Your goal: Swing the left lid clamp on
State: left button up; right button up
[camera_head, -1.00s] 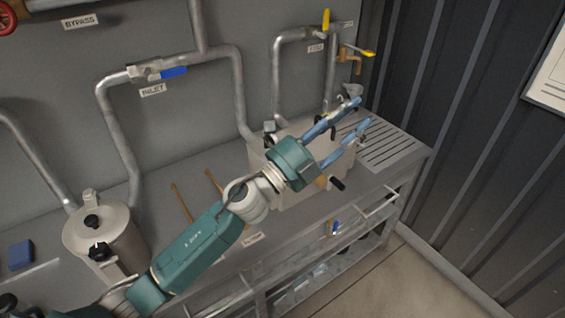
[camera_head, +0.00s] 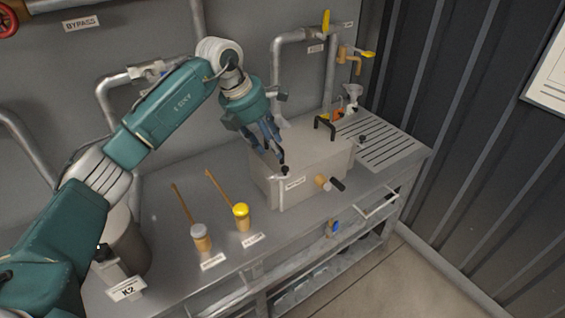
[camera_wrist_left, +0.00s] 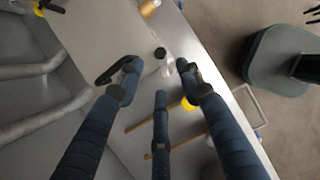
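A grey box-shaped tank (camera_head: 325,178) stands on the bench, its flat lid (camera_head: 300,136) carrying a black handle (camera_head: 325,126). The left lid clamp (camera_head: 284,171) has a black knob and sits at the lid's front-left edge. My left gripper (camera_head: 275,152) reaches down over that edge, fingers just above and beside the clamp. In the left wrist view, the fingers (camera_wrist_left: 160,75) are spread, and the clamp's black knob (camera_wrist_left: 160,52) shows between and beyond the tips, not gripped. Whether a finger touches the clamp cannot be told.
A tap-like fitting with a black end (camera_head: 337,185) sticks out of the tank's front. Pipes run behind; a slatted drainer (camera_head: 385,145) is at right.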

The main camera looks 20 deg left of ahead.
aim_at(285, 167)
pick_arm(q)
jog(key=p+x, duration=0.2)
jog(key=x, duration=0.6)
jog(key=shift+w+d+f+p, duration=0.1)
jog(key=shift+d+f+p, duration=0.1)
jog(key=shift+p, duration=0.1)
jog(key=shift+w+d+f, duration=0.1)
jog(key=shift+f, duration=0.3)
jog(key=shift+c, duration=0.5)
grip_shut()
